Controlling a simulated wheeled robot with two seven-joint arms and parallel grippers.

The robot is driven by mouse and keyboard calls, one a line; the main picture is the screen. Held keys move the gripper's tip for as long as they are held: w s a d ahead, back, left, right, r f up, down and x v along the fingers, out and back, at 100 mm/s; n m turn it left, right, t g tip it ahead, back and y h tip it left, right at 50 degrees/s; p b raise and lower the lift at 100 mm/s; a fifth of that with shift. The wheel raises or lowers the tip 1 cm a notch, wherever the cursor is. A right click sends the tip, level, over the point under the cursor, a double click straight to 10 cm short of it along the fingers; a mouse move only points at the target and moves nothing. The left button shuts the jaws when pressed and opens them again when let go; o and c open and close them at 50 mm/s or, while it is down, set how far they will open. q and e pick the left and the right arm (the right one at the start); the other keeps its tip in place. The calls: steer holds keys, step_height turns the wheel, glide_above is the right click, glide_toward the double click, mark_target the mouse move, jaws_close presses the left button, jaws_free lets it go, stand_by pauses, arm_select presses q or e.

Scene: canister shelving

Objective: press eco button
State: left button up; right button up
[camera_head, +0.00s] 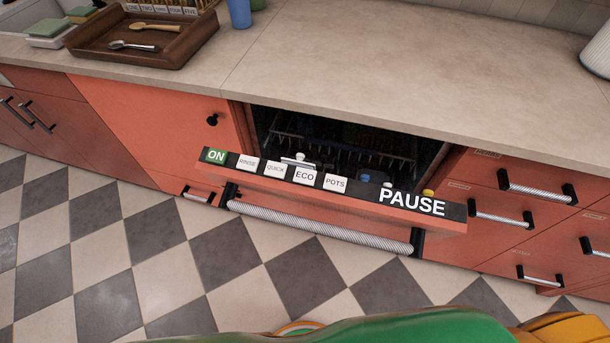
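The white ECO button (305,175) is on the black control strip along the top edge of the red dishwasher door (330,208). It lies between the QUICK button (275,168) and the POTS button (335,182). The door is tilted partly open, with a dark interior and rack (340,150) behind it. A green ON label (215,156) is at the strip's left end and PAUSE lettering (411,202) at its right. Neither of my grippers is in view, and nothing covers the ECO button.
A ribbed handle (320,228) runs across the door front. Red drawers (500,205) with bar handles are at the right. The counter (330,65) above holds a brown tray (140,38) with spoons and a blue cup (239,13). The checkered floor (150,270) in front is clear.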

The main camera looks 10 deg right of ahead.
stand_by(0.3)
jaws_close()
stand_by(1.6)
